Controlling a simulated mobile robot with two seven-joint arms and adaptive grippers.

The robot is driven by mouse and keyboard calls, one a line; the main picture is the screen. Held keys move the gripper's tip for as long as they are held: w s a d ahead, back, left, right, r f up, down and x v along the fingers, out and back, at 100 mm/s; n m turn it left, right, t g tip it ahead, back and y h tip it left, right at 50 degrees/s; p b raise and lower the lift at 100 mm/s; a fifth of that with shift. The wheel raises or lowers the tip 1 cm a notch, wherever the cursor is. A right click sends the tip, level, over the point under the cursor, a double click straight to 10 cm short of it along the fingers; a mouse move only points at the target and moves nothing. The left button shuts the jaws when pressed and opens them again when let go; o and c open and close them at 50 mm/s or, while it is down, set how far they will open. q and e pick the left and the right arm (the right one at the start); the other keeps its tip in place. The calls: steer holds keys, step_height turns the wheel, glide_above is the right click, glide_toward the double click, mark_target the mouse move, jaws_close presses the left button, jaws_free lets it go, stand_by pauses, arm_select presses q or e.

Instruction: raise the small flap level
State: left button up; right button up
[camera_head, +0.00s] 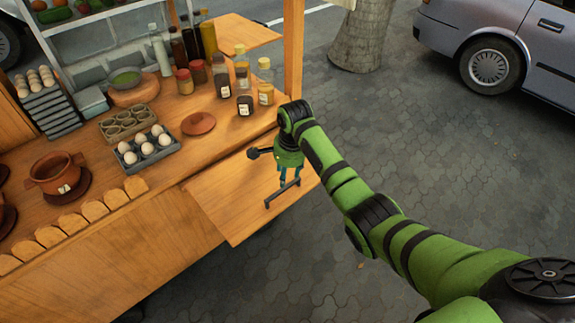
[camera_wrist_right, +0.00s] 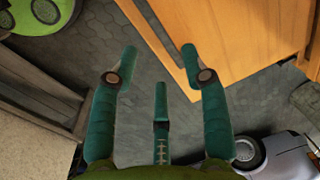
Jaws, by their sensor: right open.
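The small flap (camera_head: 225,203) is a plain wooden panel at the front right of the stall. It appears to sit below the counter edge and slope down outward; its exact angle is hard to tell. My left gripper is out of view.
The counter holds an egg tray (camera_head: 146,147), a clay lid (camera_head: 198,123), a clay pot (camera_head: 57,172) and several bottles and jars. A wooden post (camera_head: 293,50) stands behind my right gripper. Open paving (camera_head: 400,150) lies right of the stall, with a parked car (camera_head: 510,40) beyond.

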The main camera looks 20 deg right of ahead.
steer(key=shift+s+d+r, duration=0.1)
steer(key=shift+s+r, duration=0.1)
steer(key=shift+r, duration=1.3)
